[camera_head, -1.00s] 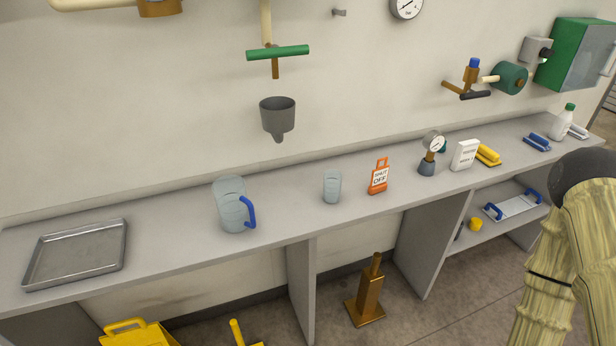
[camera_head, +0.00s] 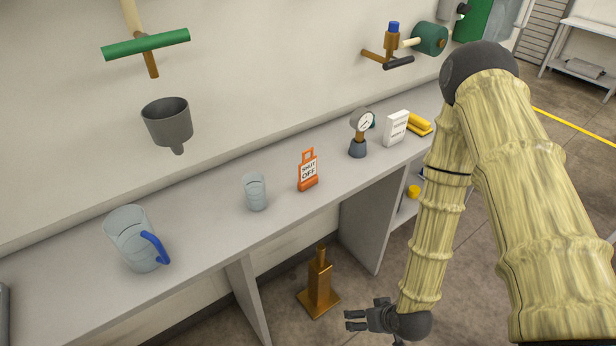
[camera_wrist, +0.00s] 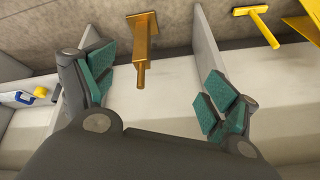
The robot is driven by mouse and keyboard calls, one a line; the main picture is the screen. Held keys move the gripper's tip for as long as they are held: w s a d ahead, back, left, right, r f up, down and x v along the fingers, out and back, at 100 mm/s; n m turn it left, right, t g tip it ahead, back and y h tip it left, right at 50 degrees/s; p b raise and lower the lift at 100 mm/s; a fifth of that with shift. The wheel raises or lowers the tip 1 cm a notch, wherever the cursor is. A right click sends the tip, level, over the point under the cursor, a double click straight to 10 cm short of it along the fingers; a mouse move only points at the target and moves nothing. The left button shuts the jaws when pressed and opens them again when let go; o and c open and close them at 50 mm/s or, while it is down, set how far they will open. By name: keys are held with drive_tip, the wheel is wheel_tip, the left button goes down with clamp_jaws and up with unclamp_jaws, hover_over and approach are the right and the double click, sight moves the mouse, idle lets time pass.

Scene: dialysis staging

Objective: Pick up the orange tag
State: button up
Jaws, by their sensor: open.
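The orange tag (camera_head: 308,171) stands upright on the grey counter (camera_head: 215,230) in the head view, with a white label reading "SHUT OFF". It is between a clear cup (camera_head: 256,192) on its left and a gauge (camera_head: 359,134) on its right. My gripper (camera_head: 356,321) is low in front of the counter, below and apart from the tag. In the wrist view my gripper (camera_wrist: 156,92) has its green-padded fingers spread wide with nothing between them. The tag does not show in the wrist view.
A clear jug with a blue handle (camera_head: 137,240) stands at the counter's left. A white box (camera_head: 396,128) and yellow item (camera_head: 419,124) are to the right. A brass post (camera_head: 319,285) stands on the floor near my gripper, also in the wrist view (camera_wrist: 142,45). A grey funnel (camera_head: 168,124) hangs on the wall.

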drive_tip(key=w+a+r+n+t+y+b, duration=0.1)
drive_tip(key=w+a+r+t+y, duration=0.2)
drive_tip(key=w, duration=0.5)
drive_tip(key=n+t+y+b, duration=0.3)
drive_tip(key=n+t+y, duration=0.2)
drive_tip(key=t+y, duration=0.1)
approach(309, 166)
drive_tip(key=x, duration=0.1)
drive_tip(key=p+x, duration=0.1)
drive_tip(key=x, duration=0.2)
drive_tip(key=shift+a+r, duration=0.35)
drive_tip(key=shift+r, duration=0.05)
drive_tip(key=shift+f+p+x, duration=0.15)
drive_tip(key=shift+p+x, duration=0.55)
drive_tip(key=shift+x, duration=0.75)
drive_tip(key=shift+f+p+x, duration=0.15)
drive_tip(key=shift+p+x, duration=0.5)
drive_tip(key=shift+x, duration=0.8)
drive_tip(key=shift+w+d, duration=0.15)
drive_tip(key=c, duration=1.1)
